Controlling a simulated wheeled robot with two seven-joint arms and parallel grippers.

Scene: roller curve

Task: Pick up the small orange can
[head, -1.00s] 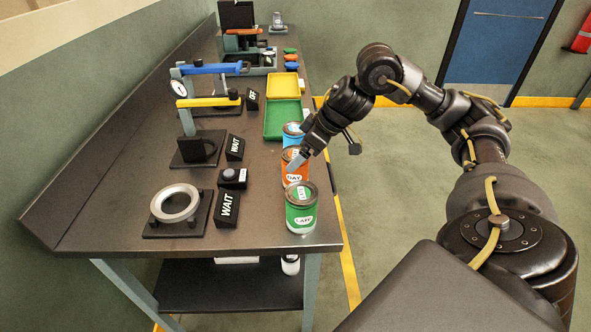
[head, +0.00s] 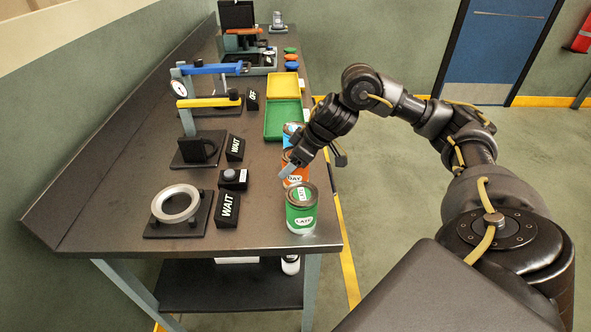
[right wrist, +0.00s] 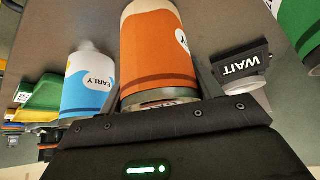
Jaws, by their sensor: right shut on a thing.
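The small orange can (head: 297,180) stands near the table's right edge in the head view, between a blue can and a green can. My right gripper (head: 290,168) reaches it from the right and hides part of its upper half. In the right wrist view the orange can (right wrist: 160,55) fills the space between the two fingers of my right gripper (right wrist: 160,88), which is shut on it. I cannot tell whether the can is off the table. My left gripper is not in view.
A green can (head: 301,212) stands close in front. A blue can (head: 291,130), marked EARLY in the right wrist view (right wrist: 86,85), stands just behind. WAIT signs (head: 228,208) and a ring fixture (head: 176,206) lie to the left. Green (head: 283,119) and yellow trays (head: 285,83) are farther back.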

